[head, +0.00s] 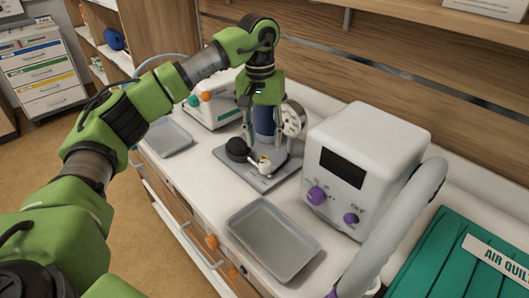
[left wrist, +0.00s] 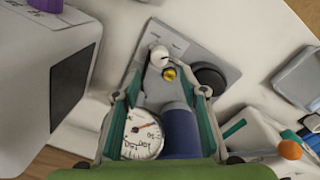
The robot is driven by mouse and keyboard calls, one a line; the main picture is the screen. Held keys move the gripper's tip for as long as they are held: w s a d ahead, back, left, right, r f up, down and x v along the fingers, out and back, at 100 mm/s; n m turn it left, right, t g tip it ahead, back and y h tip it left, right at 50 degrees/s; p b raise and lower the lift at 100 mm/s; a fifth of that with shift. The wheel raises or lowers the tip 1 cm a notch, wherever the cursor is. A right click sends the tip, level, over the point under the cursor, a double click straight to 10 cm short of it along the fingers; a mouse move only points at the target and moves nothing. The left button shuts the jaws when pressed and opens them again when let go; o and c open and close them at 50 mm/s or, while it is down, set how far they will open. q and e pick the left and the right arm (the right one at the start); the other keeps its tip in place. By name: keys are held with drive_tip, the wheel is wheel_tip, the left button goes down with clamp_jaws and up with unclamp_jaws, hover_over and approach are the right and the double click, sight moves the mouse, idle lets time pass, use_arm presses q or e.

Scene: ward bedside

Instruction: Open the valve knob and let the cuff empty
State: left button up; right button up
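A grey base plate (head: 222,156) on the counter carries a blue cuff-like cylinder (head: 264,121), a round dial gauge (head: 293,119), a black bulb (head: 238,149) and a small white knob with a yellow part (head: 264,163). My left gripper (head: 262,138) points down over this set from above. In the left wrist view its two fingers stand apart (left wrist: 160,96), with the blue cylinder (left wrist: 181,130) and gauge (left wrist: 143,134) seen between them. The white knob (left wrist: 159,56) and yellow part (left wrist: 169,74) lie just beyond the fingertips, beside the black bulb (left wrist: 210,77). My right gripper is out of view.
A white machine (head: 365,150) with purple knobs stands right of the plate, with a thick grey hose (head: 398,225) before it. A green air quilt pack (head: 440,262) lies at the right. Grey trays (head: 272,242) sit in front and at left. A smaller device (head: 212,108) stands behind.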

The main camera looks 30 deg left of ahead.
use_arm(q)
drive_tip(key=shift+a+r, duration=0.1)
drive_tip(key=shift+r, duration=2.2)
drive_tip(key=shift+r, duration=0.1)
